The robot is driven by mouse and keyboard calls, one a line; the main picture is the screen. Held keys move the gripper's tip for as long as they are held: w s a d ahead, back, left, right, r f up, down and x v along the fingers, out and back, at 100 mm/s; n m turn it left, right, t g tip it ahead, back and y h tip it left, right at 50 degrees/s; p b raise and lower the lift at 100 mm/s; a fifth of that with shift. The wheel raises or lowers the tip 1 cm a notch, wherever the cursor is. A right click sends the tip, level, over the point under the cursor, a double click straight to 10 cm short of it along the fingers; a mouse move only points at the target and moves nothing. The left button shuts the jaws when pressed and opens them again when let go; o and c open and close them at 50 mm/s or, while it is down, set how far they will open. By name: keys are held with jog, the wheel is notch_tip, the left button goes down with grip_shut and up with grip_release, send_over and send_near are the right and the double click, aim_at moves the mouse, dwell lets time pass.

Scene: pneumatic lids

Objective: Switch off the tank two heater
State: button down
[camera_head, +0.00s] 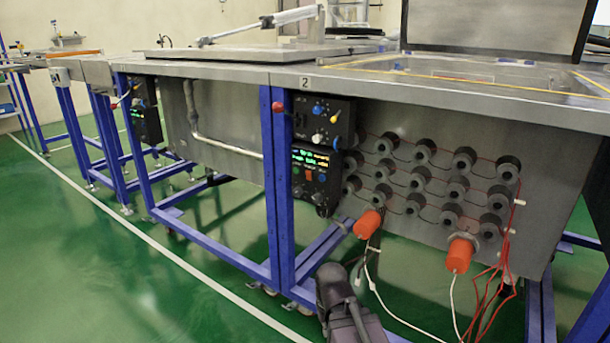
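Tank two is the steel tank whose rim carries a "2" label (305,82). Below the label, on the blue frame, hangs a black control panel (308,119) with blue, white and yellowish knobs. A red knob (278,106) sticks out at its left. Under it is a second black box (303,174) with lit green displays and small coloured buttons. Which control belongs to the heater, and its setting, is too small to tell. A dark part of my arm (345,305) shows at the bottom centre, below and apart from the panels. My gripper's fingers cannot be made out.
Right of the panels, the tank wall carries several round grey fittings (464,158), two orange caps (460,254) and loose red and white cables. Blue frame legs (276,190) reach the floor. Another tank with a similar panel (145,110) stands left. Green floor (130,270) is free at front left.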

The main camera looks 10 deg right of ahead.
notch_tip(320, 180, up, 19)
jog(key=p, duration=1.8)
jog(key=shift+f, duration=0.1)
